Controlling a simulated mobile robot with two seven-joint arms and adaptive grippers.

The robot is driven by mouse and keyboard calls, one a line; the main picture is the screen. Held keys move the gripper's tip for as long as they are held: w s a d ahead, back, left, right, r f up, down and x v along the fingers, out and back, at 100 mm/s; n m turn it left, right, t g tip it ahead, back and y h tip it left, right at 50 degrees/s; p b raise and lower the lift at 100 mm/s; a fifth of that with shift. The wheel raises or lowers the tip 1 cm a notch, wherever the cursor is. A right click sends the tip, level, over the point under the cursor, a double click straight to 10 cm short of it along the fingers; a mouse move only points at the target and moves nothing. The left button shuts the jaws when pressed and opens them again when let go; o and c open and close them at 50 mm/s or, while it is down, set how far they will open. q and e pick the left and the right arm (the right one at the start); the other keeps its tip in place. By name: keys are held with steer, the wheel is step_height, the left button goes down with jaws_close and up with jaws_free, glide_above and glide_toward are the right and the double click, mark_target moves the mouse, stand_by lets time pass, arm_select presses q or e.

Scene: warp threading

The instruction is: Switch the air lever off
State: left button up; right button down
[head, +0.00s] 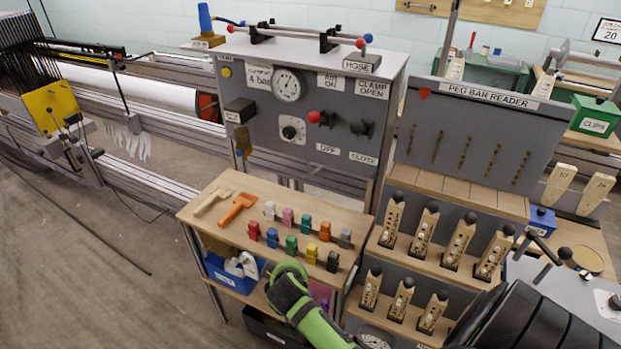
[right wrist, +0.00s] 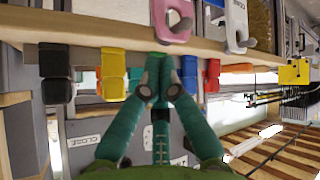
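The air lever (head: 315,117) with a red ball stands on the grey air panel (head: 260,130), under the pressure gauge (head: 288,84). Its ball points left from its pivot, between the AIR ON label above and the OFF label below. My right gripper is at the front of the clip board, well below and in front of the lever, and apart from it. In the right wrist view its fingers (right wrist: 162,80) converge to nearly touching tips before the clips. I see nothing clearly held. The lever is not visible there. My left gripper is out of view.
A black clamp lever (head: 361,128) sits just right of the air lever. Coloured clips (head: 291,244) stand on the wooden board (head: 340,222) below the panel. An orange tool (head: 237,208) lies at its left. The peg bar reader (head: 480,130) stands to the right.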

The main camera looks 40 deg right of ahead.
steer(key=w+d+r+h, duration=0.1)
steer(key=w+r, duration=0.1)
steer(key=r, duration=0.2)
steer(key=w+d+r+m+t+h, duration=0.1)
steer(key=w+r, duration=0.1)
steer(key=r, duration=0.2)
steer(key=w+d+r+m, duration=0.1)
steer(key=w+d+r, duration=0.1)
steer(key=w+r, duration=0.1)
steer(key=shift+d+r+t+h+p, duration=0.1)
steer(key=shift+r+t+h+p, duration=0.25)
steer(key=shift+r+h, duration=0.1)
steer(key=w+d+r+m+h, duration=0.1)
steer(key=d+r+m+h, duration=0.1)
steer(key=r, duration=0.6)
steer(key=w+d+r+m+h, duration=0.1)
steer(key=d+r+m+h, duration=0.1)
steer(key=r, duration=0.7)
steer(key=w+d+r+m+h+p, duration=0.1)
steer(key=d+r+m+h, duration=0.2)
steer(key=r, duration=0.6)
steer(key=shift+w+d, duration=0.15)
steer(key=shift+d, duration=0.15)
